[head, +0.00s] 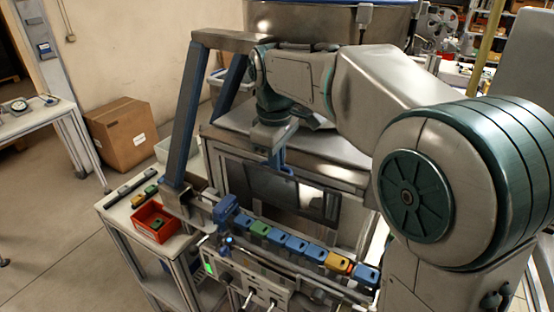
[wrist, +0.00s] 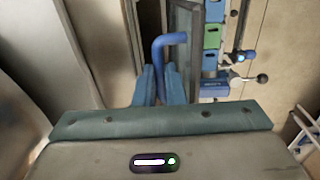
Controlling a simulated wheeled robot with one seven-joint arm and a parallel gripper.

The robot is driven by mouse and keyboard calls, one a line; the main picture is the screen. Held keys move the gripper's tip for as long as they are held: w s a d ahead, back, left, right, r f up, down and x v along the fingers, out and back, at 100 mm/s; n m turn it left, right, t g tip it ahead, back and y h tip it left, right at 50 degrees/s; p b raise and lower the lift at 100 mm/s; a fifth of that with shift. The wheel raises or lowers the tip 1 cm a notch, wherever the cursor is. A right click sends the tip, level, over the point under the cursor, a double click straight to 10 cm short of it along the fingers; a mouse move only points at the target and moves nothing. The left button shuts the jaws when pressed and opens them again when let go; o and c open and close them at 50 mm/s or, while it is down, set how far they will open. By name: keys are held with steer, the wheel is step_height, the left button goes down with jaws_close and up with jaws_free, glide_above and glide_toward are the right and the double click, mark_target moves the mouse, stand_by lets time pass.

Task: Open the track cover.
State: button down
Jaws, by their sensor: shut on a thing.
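The track cover (head: 262,183) is a dark, glossy panel in a frame. It stands steeply behind the track's row of blue, green and yellow blocks (head: 278,237), which shows uncovered in front of it. A blue bent handle (head: 283,160) is at the cover's upper edge. My gripper (head: 274,154) is at this handle, below my wrist. In the wrist view, the blue handle (wrist: 159,58) runs down between my two blue fingers (wrist: 159,84), which are shut on it. The cover's edge (wrist: 191,45) and a few blocks (wrist: 212,40) show to the right there.
A red bin (head: 153,222) sits on the side bench at left. A blue slanted frame post (head: 183,125) rises beside the track. A control panel with a green light (head: 209,268) is below the track. A cardboard box (head: 122,134) is on the floor.

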steer(key=shift+w+d+f, duration=0.1)
steer(key=shift+d+f, duration=0.05)
steer(key=shift+f, duration=0.2)
steer(key=c, duration=1.5)
jaws_free()
steer(key=shift+r, duration=0.2)
steer(key=shift+w+r, duration=0.1)
steer(key=shift+r, duration=0.1)
steer(key=shift+r+p, duration=0.35)
steer(key=shift+p, duration=0.1)
steer(key=r+p, duration=0.3)
steer(key=r, duration=0.2)
steer(key=shift+a+p, duration=0.2)
steer(key=shift+p, duration=0.1)
steer(key=shift+s+a+r+b, duration=0.1)
steer(key=shift+s+r+b, duration=0.1)
steer(key=shift+r, duration=0.3)
steer(key=shift+s+r+b, duration=0.1)
steer(key=shift+s+r, duration=0.05)
steer(key=shift+r, duration=0.3)
